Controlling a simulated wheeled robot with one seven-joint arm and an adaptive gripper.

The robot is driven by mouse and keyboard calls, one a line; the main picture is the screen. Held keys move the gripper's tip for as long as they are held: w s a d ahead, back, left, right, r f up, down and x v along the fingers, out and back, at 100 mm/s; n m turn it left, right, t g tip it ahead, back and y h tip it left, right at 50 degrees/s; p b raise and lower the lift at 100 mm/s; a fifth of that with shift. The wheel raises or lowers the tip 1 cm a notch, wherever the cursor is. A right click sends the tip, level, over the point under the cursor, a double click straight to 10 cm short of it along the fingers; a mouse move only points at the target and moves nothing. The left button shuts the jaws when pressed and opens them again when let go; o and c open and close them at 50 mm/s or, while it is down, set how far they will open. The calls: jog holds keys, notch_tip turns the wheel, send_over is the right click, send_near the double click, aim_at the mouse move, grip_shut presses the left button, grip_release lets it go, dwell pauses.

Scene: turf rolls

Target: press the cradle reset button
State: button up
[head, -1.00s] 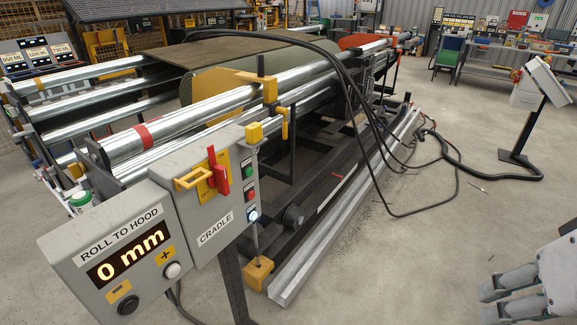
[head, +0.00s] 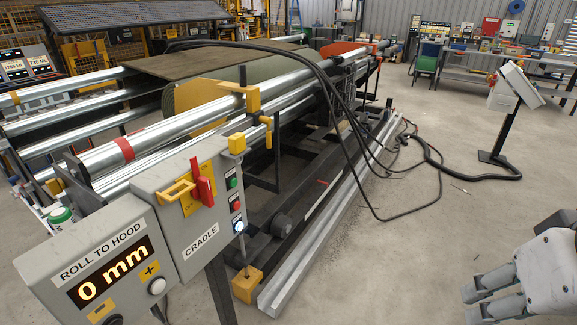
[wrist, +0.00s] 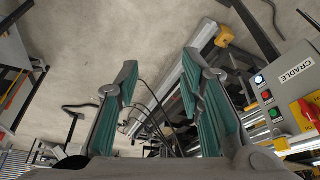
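The grey CRADLE box (head: 165,238) stands at the left in the head view, with a red rotary handle (head: 203,188) on a yellow plate. On its right side, top to bottom, are a green button (head: 232,183), a red button (head: 236,205) and a lit bluish-white button (head: 239,227). I cannot read which is the reset. In the wrist view the lit button (wrist: 259,79), red button (wrist: 267,95) and green button (wrist: 275,113) show at the right edge. My gripper (head: 468,297) is open and empty at the head view's lower right, well apart from the box.
A ROLL TO HOOD panel (head: 95,268) reading 0 mm adjoins the box. Behind is the roller frame (head: 150,140) with a turf roll. Black cables (head: 350,130) hang over it to the floor. A screen stand (head: 510,90) is at right. Clear floor (head: 390,260) lies between gripper and rail.

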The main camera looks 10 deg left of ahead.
jog(key=shift+c, duration=0.2)
grip_shut()
dwell(1.0)
